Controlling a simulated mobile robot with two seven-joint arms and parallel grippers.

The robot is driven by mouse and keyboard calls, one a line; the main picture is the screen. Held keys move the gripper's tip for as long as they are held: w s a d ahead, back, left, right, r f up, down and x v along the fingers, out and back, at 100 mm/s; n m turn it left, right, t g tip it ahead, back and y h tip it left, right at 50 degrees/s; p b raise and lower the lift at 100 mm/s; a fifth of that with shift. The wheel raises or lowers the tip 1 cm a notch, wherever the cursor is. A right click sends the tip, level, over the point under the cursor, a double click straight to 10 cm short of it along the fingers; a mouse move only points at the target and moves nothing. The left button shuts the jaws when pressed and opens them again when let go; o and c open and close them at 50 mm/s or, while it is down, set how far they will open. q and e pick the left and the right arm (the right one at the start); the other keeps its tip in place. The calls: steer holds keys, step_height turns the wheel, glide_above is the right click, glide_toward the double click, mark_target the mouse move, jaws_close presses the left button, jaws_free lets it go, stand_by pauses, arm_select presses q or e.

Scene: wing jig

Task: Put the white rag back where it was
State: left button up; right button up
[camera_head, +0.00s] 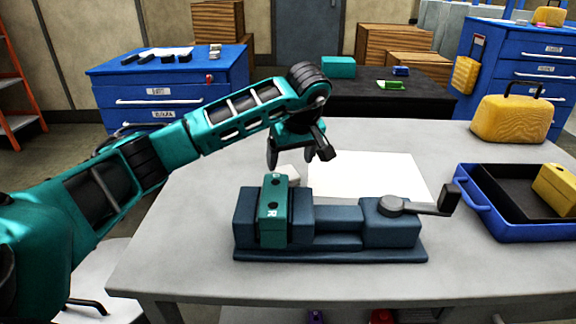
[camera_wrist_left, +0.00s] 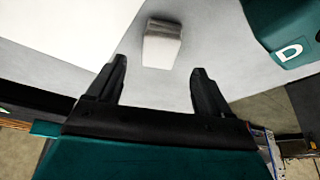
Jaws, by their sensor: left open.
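The white rag (camera_wrist_left: 162,47) is a small folded pale block lying on the grey table, just beyond my left fingertips in the left wrist view. In the head view the rag (camera_head: 288,171) shows only partly, behind the teal block in the vise and below my left gripper. My left gripper (camera_head: 298,156) points down above the table behind the vise. It is open, and nothing shows between its fingers (camera_wrist_left: 160,75). My right gripper is in neither view.
A blue vise (camera_head: 337,244) holding a teal block (camera_head: 272,212) stands in front of the rag; its handle sticks out right. A white sheet (camera_head: 370,176) lies beside the rag. A blue tray (camera_head: 490,222) and yellow case (camera_head: 512,120) are at right.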

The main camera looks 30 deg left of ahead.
arm_select(q)
steer(key=v, duration=0.5)
steer(key=shift+s+d+r+p, duration=0.1)
steer(key=shift+r+p, duration=0.25)
